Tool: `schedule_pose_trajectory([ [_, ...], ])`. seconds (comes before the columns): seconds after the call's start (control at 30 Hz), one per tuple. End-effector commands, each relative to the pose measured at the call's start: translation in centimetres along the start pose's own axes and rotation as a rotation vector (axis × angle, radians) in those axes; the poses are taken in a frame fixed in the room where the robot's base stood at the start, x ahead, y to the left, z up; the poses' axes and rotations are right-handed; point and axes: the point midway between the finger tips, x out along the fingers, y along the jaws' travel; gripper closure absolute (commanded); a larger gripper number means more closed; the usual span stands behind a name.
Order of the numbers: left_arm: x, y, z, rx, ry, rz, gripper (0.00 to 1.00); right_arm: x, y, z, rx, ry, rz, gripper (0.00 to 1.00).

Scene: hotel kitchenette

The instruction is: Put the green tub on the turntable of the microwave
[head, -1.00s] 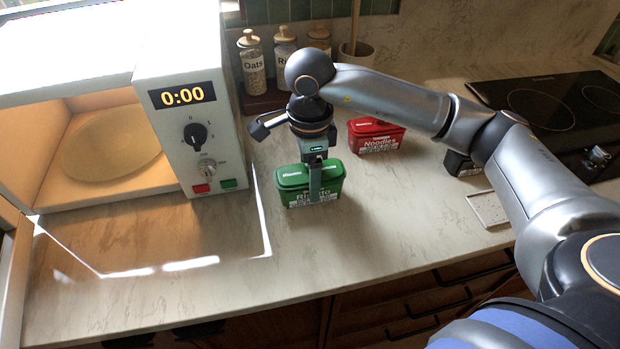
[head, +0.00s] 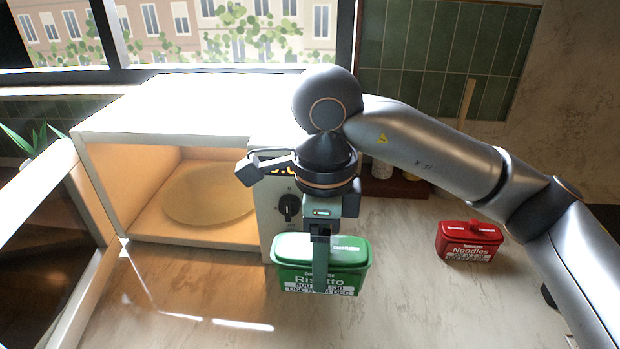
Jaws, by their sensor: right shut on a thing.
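The green tub (head: 346,268), labelled Risotto, hangs upright from my right gripper (head: 320,280), which is shut on it. The tub appears raised above the counter, in front of the right part of the microwave (head: 180,115). The microwave's door (head: 45,255) stands open to the left, and its lit cavity is empty. The turntable (head: 208,193) is a pale disc on the cavity floor, to the left of and behind the tub. My gripper and wrist hide most of the control panel. My left gripper is not in view.
A red Noodles tub (head: 469,240) stands on the counter to the right. Jars on a dark rack (head: 405,187) are partly hidden behind my arm. The counter (head: 190,290) in front of the microwave is clear. A window is behind it.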

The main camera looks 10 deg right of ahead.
Motion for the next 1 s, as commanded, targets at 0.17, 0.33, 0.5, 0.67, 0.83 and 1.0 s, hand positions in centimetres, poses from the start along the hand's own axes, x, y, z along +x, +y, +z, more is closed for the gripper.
schedule_pose_trajectory([
  [0.17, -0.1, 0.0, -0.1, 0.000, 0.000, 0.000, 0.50, 0.3, -0.2, -0.4, -0.068, -0.002, 0.000, 1.00],
  [0.33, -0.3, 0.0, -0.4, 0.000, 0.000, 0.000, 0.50, 1.6, -0.9, -1.9, -0.275, -0.007, 0.000, 1.00],
  [0.5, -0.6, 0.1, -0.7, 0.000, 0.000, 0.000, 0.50, 3.2, -1.6, -3.7, -0.549, -0.011, -0.003, 1.00],
  [0.67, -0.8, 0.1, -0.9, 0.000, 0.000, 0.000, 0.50, 4.7, -2.0, -5.5, -0.809, -0.012, -0.005, 1.00],
  [0.83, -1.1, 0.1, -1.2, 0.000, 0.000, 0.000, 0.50, 6.3, -2.2, -7.4, -1.088, -0.010, -0.007, 1.00],
  [1.0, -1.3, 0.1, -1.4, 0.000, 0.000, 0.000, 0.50, 7.7, -2.1, -9.4, -1.368, -0.006, -0.006, 1.00],
])
